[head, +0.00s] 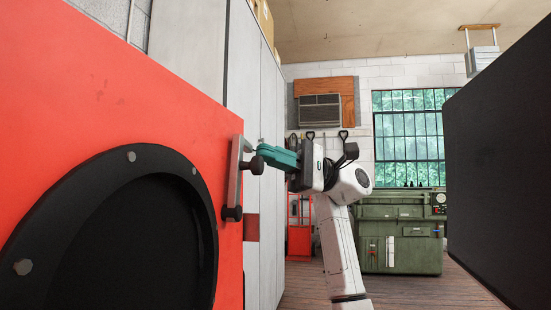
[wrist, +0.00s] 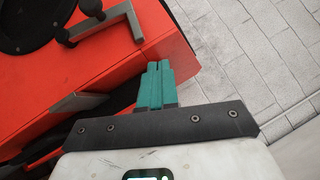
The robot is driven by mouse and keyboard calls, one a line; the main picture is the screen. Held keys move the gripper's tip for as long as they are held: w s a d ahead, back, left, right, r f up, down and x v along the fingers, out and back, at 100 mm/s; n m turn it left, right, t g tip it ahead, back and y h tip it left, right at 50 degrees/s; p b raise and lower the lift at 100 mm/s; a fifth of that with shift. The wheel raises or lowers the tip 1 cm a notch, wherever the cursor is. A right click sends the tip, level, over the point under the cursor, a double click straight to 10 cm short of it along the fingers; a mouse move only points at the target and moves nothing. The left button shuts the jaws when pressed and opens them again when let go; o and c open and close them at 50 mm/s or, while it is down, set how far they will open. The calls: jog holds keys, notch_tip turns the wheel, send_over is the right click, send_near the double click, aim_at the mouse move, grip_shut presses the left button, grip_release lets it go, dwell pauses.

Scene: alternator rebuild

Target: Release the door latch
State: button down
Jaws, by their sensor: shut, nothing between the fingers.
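The red door (head: 140,110) fills the left of the head view, with a round black porthole ring. Its latch is a grey metal bar (head: 234,172) with a black knob at its upper side and another at its lower end. In the wrist view the latch (wrist: 118,20) shows at the top, with dark knobs. My gripper (head: 262,155) has teal fingers, shut and empty, close by the upper knob in the head view. In the wrist view the fingertips (wrist: 158,64) are at the edge of the red body, apart from the latch.
In the wrist view a second grey bar (wrist: 80,103) sits on the red side. Grey panels (head: 248,70) stand behind the door. A green machine (head: 400,240) stands at the back below a window. A large dark panel (head: 500,160) blocks the right. Wooden floor lies between.

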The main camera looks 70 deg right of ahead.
jog(key=r+p+v, duration=0.1)
jog(key=p+v, duration=0.1)
jog(key=v, duration=0.8)
jog(key=shift+d, duration=0.4)
jog(key=shift+r, duration=0.2)
